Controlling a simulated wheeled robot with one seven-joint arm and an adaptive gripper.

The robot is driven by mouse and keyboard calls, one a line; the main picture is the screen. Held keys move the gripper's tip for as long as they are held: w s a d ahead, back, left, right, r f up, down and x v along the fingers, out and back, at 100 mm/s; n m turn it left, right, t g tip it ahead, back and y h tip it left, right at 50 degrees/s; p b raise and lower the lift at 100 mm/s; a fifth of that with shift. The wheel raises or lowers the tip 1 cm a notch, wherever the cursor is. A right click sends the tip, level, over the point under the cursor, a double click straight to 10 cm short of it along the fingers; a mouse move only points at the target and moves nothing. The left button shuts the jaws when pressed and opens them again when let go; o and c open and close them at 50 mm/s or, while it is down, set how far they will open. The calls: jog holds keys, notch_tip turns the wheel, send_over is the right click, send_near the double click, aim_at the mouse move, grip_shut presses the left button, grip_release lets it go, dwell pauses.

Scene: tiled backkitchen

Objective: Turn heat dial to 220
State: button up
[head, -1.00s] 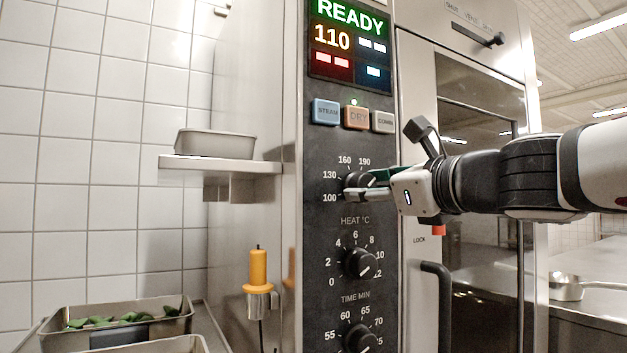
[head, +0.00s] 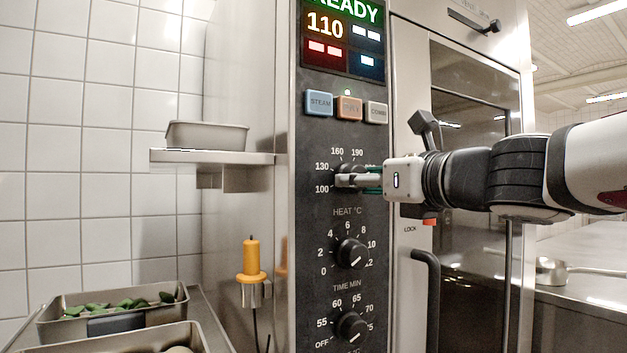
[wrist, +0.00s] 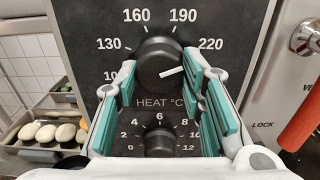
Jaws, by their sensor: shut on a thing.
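The heat dial (wrist: 158,62) is a round black knob with a white pointer line, set in the dark oven panel. Its marks run from 100 to 220. In the wrist view the pointer slants right and slightly up, towards the 220 side. My gripper (wrist: 168,78) is shut on the dial, with one green-padded finger on each side. In the head view my gripper (head: 350,180) comes in from the right and hides most of the dial (head: 350,168). The display (head: 343,38) shows READY and 110.
Below the heat dial are a time dial (head: 351,253) and another dial (head: 351,327). Steam, dry and combi buttons sit above it. A door handle (head: 427,300) stands right of the panel. A shelf (head: 215,157) with a tray juts out at left.

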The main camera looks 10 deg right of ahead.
jog(key=o, duration=1.1)
jog(key=shift+s, duration=0.1)
jog(key=v, duration=1.1)
jog(key=shift+s+d, duration=0.15)
jog(key=shift+s, duration=0.2)
